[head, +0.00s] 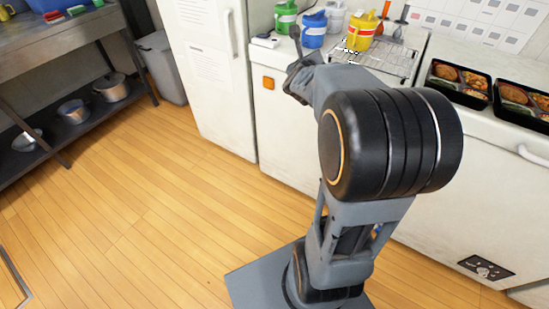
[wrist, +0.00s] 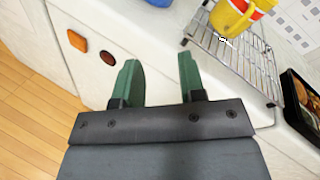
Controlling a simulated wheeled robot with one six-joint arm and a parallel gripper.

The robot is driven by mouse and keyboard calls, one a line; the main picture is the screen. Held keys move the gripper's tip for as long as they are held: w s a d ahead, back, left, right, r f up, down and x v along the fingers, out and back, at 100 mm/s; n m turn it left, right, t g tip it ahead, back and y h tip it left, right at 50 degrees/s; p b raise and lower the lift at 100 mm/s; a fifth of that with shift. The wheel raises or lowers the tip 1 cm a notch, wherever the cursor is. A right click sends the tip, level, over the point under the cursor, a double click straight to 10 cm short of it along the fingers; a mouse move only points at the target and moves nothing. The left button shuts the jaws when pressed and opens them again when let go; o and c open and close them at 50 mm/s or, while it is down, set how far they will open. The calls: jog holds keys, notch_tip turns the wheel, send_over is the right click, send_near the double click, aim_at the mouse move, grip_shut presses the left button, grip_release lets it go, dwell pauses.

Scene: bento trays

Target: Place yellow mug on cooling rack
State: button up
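The yellow mug (head: 360,33), with a red and white band, appears to be on the far left part of the wire cooling rack (head: 398,67) on the counter. In the wrist view the mug (wrist: 234,17) is cut off at the top edge, with its base over the wires of the rack (wrist: 262,85). Its exact contact with the wires is hard to make out. My gripper (wrist: 158,62) is open, with nothing between its two green fingers. It is apart from the mug, lower and nearer, by the counter's front edge. In the head view my arm partly hides the gripper.
Green (head: 285,16) and blue (head: 314,30) mugs and a pale mug (head: 335,17) stand left of the rack. Two black bento trays (head: 459,95) (head: 520,117) lie to its right. A steel table (head: 62,44) stands far left. The wooden floor (head: 130,190) is clear.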

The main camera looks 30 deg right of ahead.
jog(key=s+a+f+n+g+y, duration=0.1)
jog(key=s+a+f+n+y, duration=0.15)
jog(key=a+n, duration=0.3)
jog(key=s+a+f+n+y, duration=0.1)
jog(key=a+n+y, duration=0.2)
jog(key=a+n, duration=0.3)
jog(key=s+a+f+n+g+y, duration=0.1)
jog(key=a+f+n+y, duration=0.15)
jog(key=a+n, duration=0.35)
jog(key=s+a+f+n+g, duration=0.2)
jog(key=s+f+n+g, duration=0.1)
jog(key=s+n, duration=0.5)
jog(key=s+a+f+n+g+y, duration=0.1)
jog(key=s+a+f+n+g, duration=0.1)
jog(key=s+n+g, duration=0.3)
jog(key=shift+s+a+f+n+y, duration=0.35)
jog(key=shift+s+f+n, duration=0.5)
jog(key=shift+s+n, duration=1.7)
jog(key=shift+w+n, duration=0.6)
jog(key=shift+w, duration=0.05)
